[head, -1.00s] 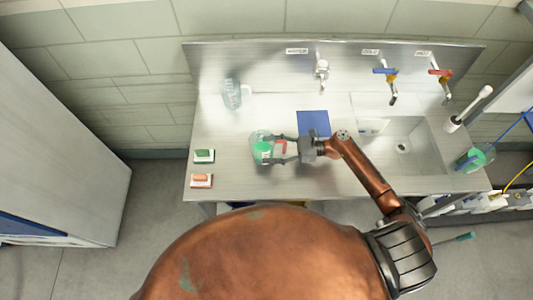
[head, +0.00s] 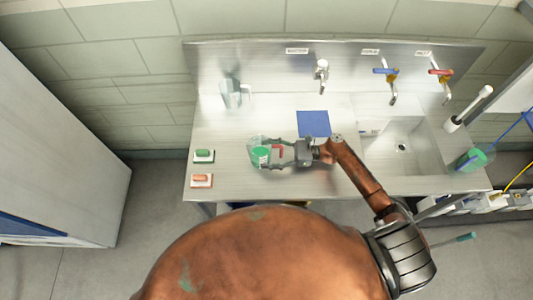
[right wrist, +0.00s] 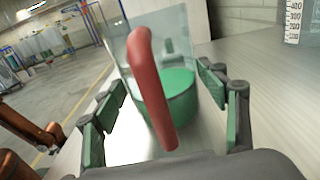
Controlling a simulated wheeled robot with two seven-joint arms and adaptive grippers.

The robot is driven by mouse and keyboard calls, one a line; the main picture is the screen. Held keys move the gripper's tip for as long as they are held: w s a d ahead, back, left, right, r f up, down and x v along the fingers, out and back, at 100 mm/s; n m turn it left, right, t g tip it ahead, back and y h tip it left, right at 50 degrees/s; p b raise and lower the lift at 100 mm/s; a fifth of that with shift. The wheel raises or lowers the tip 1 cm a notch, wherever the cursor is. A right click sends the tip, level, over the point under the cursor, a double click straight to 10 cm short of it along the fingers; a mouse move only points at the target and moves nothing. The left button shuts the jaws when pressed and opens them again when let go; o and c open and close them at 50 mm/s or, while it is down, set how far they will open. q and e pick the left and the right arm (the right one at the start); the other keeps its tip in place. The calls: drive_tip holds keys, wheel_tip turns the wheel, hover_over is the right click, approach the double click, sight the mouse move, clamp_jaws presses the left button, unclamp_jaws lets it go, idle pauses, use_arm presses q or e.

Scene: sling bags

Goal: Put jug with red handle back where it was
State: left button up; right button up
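The jug with red handle (head: 257,146) is clear and holds green liquid. It stands on the steel counter, left of the blue square (head: 314,123). Its red handle faces right, toward my right gripper (head: 272,152). In the right wrist view the red handle (right wrist: 152,95) stands between the spread fingers, with space on both sides, and the jug's green liquid (right wrist: 180,93) shows behind it. My right gripper is open and holds nothing. My left gripper is not in view.
A second clear jug (head: 232,95) with a pale handle stands at the counter's back left. Green (head: 204,156) and red (head: 202,180) blocks lie at the left edge. Taps and a sink (head: 405,150) are on the right. The blue square is bare.

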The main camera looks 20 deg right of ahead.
drive_tip(key=shift+o, duration=0.9)
drive_tip(key=shift+r, duration=0.15)
drive_tip(key=b+v, duration=0.2)
drive_tip(key=v, duration=1)
drive_tip(key=shift+r, duration=0.1)
